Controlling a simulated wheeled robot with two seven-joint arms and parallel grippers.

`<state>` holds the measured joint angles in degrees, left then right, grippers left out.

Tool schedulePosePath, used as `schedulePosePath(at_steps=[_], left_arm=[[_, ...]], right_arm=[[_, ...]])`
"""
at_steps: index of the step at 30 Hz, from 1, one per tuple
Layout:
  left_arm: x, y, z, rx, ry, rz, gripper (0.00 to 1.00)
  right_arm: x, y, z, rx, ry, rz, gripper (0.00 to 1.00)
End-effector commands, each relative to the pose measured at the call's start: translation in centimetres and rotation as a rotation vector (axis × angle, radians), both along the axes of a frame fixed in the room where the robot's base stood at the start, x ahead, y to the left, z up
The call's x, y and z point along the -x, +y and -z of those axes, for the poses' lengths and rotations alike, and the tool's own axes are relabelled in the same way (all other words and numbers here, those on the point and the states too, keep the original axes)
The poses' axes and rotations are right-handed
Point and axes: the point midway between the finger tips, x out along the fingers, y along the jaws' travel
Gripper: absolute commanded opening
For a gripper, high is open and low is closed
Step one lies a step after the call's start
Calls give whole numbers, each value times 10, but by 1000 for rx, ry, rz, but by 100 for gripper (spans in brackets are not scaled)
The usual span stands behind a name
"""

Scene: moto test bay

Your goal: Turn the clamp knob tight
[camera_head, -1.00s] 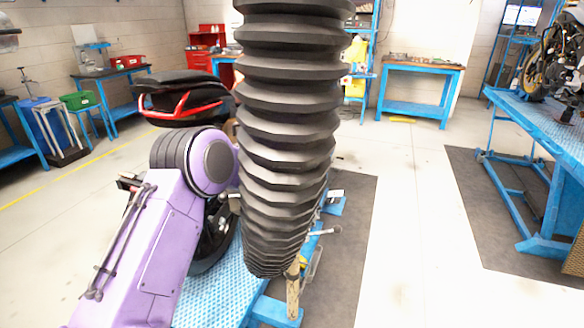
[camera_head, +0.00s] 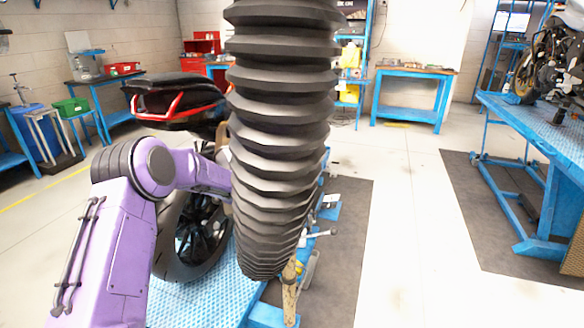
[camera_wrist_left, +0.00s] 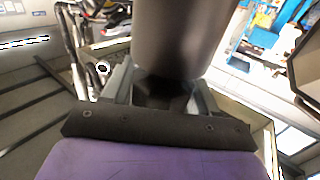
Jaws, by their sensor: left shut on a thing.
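My left gripper (camera_wrist_left: 162,92) shows in the left wrist view, its two grey fingers on either side of a dark cylindrical thing (camera_wrist_left: 178,40). It is shut on this thing, which narrows between the fingers. I cannot tell for sure whether this is the clamp knob. In the head view my purple left arm reaches right, and its gripper is hidden behind the black ribbed column. A motorcycle with a red and black tail (camera_head: 180,100) and a black rear wheel (camera_head: 190,238) stands on a blue lift table (camera_head: 205,298). My right gripper is not in view.
A grey bar handle (camera_head: 318,234) sticks out at the lift's right side. A second blue lift (camera_head: 535,120) with another motorcycle (camera_head: 560,60) stands at the right. A blue workbench (camera_head: 412,95) is at the back. The floor between the lifts is clear.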

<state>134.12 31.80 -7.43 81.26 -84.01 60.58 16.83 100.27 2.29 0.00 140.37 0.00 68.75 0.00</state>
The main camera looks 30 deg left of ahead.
Motion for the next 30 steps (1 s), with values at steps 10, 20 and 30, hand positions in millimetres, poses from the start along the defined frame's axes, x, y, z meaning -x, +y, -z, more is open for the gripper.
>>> schedulePosePath(at_steps=[10, 20, 30], left_arm=[[2, -5, 4, -4, -1, 318, 28], [4, -9, 3, -3, -1, 535, 28], [6, -10, -1, 1, -4, 626, 28]], right_arm=[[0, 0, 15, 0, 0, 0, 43], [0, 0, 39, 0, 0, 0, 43], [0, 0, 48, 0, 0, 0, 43]])
